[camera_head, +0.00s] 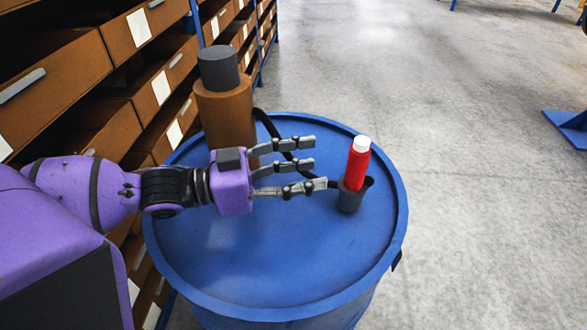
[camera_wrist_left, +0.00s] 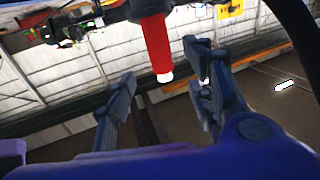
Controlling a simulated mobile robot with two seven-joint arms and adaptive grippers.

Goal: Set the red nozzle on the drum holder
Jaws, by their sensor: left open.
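The red nozzle (camera_head: 357,168), with a white tip, stands upright with its lower end in the dark grey drum holder (camera_head: 350,200), on the right part of the blue drum's lid. My left gripper (camera_head: 317,163) is open and empty, its fingers pointing right toward the nozzle. The fingertips end just left of the nozzle, apparently apart from it. The left wrist view looks upside down; there the nozzle (camera_wrist_left: 156,45) hangs white tip down between the spread fingers of my left gripper (camera_wrist_left: 160,62). My right gripper is not in view.
The blue drum (camera_head: 255,285) has a raised rim. A brown cylinder with a grey top (camera_head: 225,105) stands behind my left gripper. A black hose (camera_head: 272,127) runs behind the fingers. Shelves with brown bins (camera_head: 60,85) line the left.

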